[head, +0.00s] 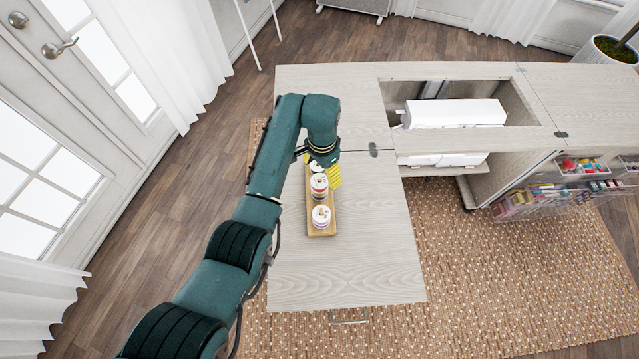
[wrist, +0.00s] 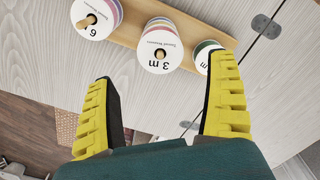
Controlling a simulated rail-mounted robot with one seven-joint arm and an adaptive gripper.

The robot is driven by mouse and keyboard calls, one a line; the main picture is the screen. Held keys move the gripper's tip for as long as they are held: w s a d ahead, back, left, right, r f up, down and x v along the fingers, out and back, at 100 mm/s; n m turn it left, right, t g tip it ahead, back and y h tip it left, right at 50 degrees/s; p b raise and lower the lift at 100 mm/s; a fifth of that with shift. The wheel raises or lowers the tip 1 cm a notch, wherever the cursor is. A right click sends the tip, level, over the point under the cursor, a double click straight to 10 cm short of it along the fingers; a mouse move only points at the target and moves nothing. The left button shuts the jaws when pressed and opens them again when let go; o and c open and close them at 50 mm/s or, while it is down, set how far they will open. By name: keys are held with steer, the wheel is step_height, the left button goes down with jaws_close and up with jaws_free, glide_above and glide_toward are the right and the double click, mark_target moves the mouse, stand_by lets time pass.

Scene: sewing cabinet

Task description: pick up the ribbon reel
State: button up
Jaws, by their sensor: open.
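Several ribbon reels sit in stacks along a wooden tray (head: 328,228). Three stacks show: a near one (head: 320,217), a middle one (head: 319,187) and a far one (head: 316,166) partly hidden by my gripper. In the wrist view the white tops read "6" (wrist: 96,20), "3 m" (wrist: 160,47) and a partly cut-off "/m" (wrist: 203,60). A peg stands up through the "6" stack. My gripper (wrist: 166,82) has its yellow fingers spread wide and empty. It is above the table near the tray, with the "3 m" stack ahead between the fingertips, apart from them.
The tray lies on a pale wooden cabinet leaf (head: 350,265) with free room toward the front. A white sewing machine (head: 455,113) sits in a recess at the right. Hinges (head: 374,150) mark the leaf's seam. Open racks of spools (head: 585,166) hang at the right.

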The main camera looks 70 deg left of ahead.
mark_target(319, 180)
steer(key=f, duration=0.3)
steer(key=f+b, duration=0.1)
steer(key=f, duration=0.1)
steer(key=shift+s+f, duration=0.25)
steer(key=shift+s, duration=0.1)
steer(key=c, duration=1.1)
steer(key=shift+r, duration=0.1)
steer(key=shift+c, duration=0.2)
step_height(319, 180, up, 10)
steer(key=shift+f+p, duration=0.1)
steer(key=shift+p, duration=0.9)
